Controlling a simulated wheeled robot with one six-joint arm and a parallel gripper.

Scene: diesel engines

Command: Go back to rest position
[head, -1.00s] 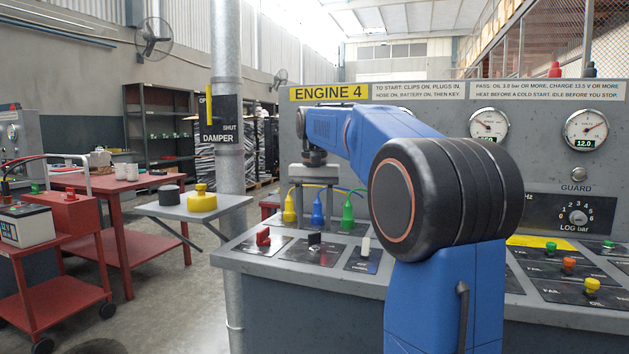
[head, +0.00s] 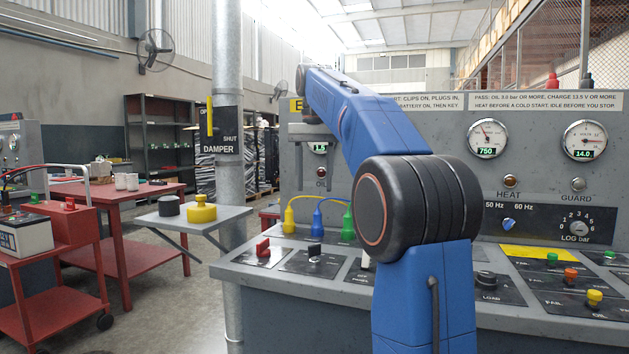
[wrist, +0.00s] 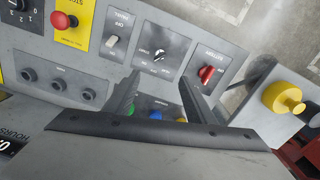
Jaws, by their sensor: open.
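My gripper (head: 311,180) hangs from my blue arm in front of the grey Engine 4 panel (head: 345,190). It is raised above the sloping console (head: 238,270), apart from the switches. In the wrist view my gripper (wrist: 160,78) shows two dark fingers spread apart with nothing held between them. Yellow (head: 289,217), blue (head: 318,220) and green (head: 348,222) plugs stand at the back of the console, below my gripper. My arm hides part of the panel and its labels.
A grey post (head: 229,180) with a damper sign stands left of the console. A small shelf (head: 225,214) carries a yellow knobbed piece (head: 202,208) and a dark cylinder (head: 169,206). A red trolley (head: 60,285) with a battery stands far left. Floor between trolley and console is open.

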